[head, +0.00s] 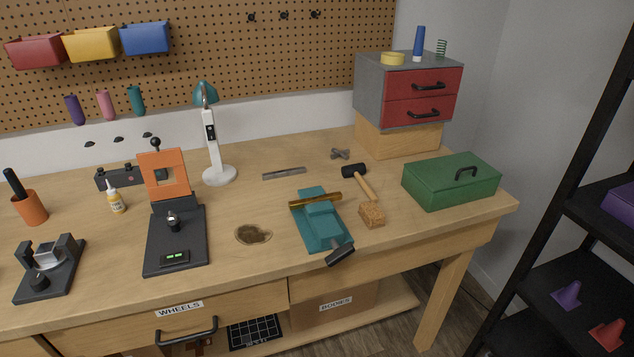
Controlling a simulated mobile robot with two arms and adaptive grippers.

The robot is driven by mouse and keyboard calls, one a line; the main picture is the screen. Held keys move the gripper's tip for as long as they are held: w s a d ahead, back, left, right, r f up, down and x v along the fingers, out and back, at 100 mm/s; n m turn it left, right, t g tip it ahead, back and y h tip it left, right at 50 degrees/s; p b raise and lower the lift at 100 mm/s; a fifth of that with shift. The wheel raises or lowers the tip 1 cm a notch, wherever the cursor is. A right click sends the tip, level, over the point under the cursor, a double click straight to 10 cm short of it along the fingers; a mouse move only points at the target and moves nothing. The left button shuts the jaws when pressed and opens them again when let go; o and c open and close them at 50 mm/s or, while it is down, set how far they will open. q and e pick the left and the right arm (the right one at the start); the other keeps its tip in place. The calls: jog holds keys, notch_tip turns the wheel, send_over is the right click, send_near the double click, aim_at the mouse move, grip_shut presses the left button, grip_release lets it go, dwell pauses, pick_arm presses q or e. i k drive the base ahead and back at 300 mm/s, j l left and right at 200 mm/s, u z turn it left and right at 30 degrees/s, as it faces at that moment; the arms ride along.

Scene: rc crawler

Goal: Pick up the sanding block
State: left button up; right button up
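A small tan, cork-like block (372,214), which looks like the sanding block, sits on the workbench near its front edge, right of centre. It lies just below the handle of a black-headed mallet (362,181) and to the right of a teal piece (320,222). Its top and front faces show, and nothing covers it. Neither of my grippers is in the head view.
A brass-coloured bar (315,200) lies across the teal piece, with a dark part (340,254) at its front end. A green toolbox (451,182) stands to the right. A black shelf (545,220) stands beyond the bench's right end. Bare wood (420,225) lies right of the block.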

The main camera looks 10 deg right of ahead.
aim_at(370, 211)
jog(key=i+j+z, duration=0.85)
jog(key=k+j, duration=0.05)
